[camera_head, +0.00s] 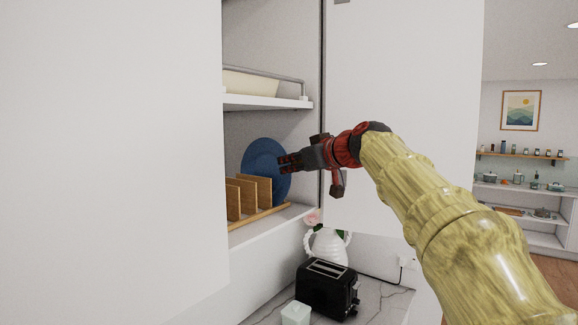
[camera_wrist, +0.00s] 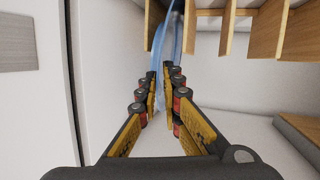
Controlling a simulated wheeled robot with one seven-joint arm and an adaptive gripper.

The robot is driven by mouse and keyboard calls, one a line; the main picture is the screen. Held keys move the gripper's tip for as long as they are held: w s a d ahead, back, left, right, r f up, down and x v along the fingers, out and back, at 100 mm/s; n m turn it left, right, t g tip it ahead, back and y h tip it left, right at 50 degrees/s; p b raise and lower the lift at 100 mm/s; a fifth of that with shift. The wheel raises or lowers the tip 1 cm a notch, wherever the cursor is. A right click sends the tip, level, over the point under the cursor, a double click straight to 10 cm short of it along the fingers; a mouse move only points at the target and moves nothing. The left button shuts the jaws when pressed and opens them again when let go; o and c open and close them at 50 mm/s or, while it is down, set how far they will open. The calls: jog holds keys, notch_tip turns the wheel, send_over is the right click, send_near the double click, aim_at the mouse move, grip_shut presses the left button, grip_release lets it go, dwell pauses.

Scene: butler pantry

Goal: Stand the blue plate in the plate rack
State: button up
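The blue plate (camera_head: 262,156) stands upright on edge at the right end of the wooden plate rack (camera_head: 262,217), inside the cabinet. My gripper (camera_head: 286,163) is at the plate's right side. In the wrist view the plate (camera_wrist: 161,92) shows edge-on as a thin, pale blue strip. It runs between my fingertips (camera_wrist: 161,80), which are closed in on it from both sides. Its far part reaches between two wooden dividers of the rack (camera_wrist: 226,24). The plate's bottom contact with the rack is hidden.
A shelf (camera_head: 265,102) above holds a cream dish (camera_head: 250,84). An open white door (camera_head: 400,110) stands right of the cabinet opening. Below are a black toaster (camera_head: 327,288) and a white vase (camera_head: 328,246). Other rack slots look empty.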

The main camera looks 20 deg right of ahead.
jog(key=o, duration=0.4)
jog(key=shift+f, duration=0.15)
jog(key=v, duration=1.2)
dwell(0.3)
